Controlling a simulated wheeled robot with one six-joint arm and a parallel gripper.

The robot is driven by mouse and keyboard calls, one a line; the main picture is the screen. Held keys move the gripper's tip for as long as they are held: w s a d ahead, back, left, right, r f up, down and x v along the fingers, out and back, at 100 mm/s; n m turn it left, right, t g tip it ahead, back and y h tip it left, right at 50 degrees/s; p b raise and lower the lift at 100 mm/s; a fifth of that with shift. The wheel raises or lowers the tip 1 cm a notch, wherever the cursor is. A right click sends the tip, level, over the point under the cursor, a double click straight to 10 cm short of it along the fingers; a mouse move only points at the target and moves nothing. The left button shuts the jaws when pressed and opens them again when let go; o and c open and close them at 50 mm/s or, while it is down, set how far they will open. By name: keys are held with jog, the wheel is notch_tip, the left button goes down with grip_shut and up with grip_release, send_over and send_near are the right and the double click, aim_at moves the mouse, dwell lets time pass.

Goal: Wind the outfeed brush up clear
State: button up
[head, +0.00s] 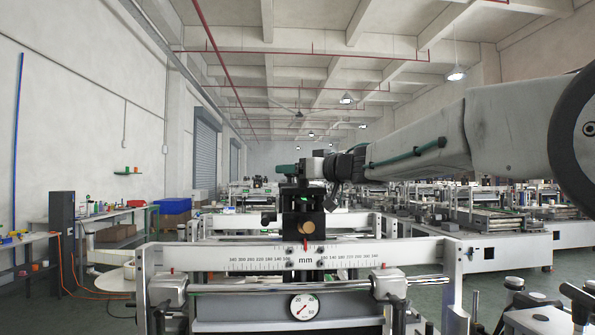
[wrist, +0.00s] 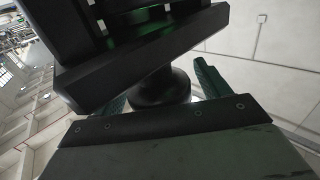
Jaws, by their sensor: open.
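A black upright block (head: 301,212) with a small red pointer stands at the middle of a white millimetre scale bar (head: 230,258). A round dial gauge (head: 304,307) sits below it. My gripper (head: 289,171) is at the top of this block, with my arm reaching in from the right. In the wrist view, its two green fingers (wrist: 160,88) are apart, one on each side of a round black knob (wrist: 158,92) under a dark bracket (wrist: 140,45). I cannot tell whether either finger touches the knob. I cannot make out the brush itself.
A polished rail (head: 240,288) with clamps runs in front of the scale bar. Workbenches with bins (head: 173,206) line the left wall. Several similar machines (head: 500,215) fill the right.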

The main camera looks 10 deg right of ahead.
jog(key=shift+w+a, duration=0.1)
jog(key=c, duration=0.9)
jog(key=shift+c, duration=0.2)
jog(key=shift+n+g+y, duration=0.3)
jog(key=shift+y, duration=0.1)
jog(key=n+g+y, duration=0.2)
jog(key=y, duration=0.1)
jog(key=shift+a+g, duration=0.1)
jog(key=shift+g, duration=0.3)
jog(key=n+g+y, duration=0.2)
jog(key=g, duration=0.1)
jog(key=n+g, duration=0.1)
jog(key=n, duration=0.1)
jog(key=shift+s+a+g+y, duration=0.15)
jog(key=shift+s+g+y, duration=0.15)
jog(key=shift+g+y, duration=0.1)
jog(key=n+g, duration=0.1)
jog(key=g, duration=0.1)
jog(key=n+g+y, duration=0.1)
jog(key=n+g, duration=0.2)
jog(key=g, duration=0.1)
jog(key=shift+s+a+n+g, duration=0.1)
jog(key=shift+s+n+g, duration=0.2)
jog(key=shift+s+g, duration=0.1)
jog(key=shift+s+n+g, duration=0.15)
jog(key=shift+n+g, duration=0.55)
jog(key=shift+g, duration=0.4)
jog(key=shift+s+n+g, duration=0.1)
jog(key=shift+n+g, duration=0.6)
jog(key=shift+g, duration=0.4)
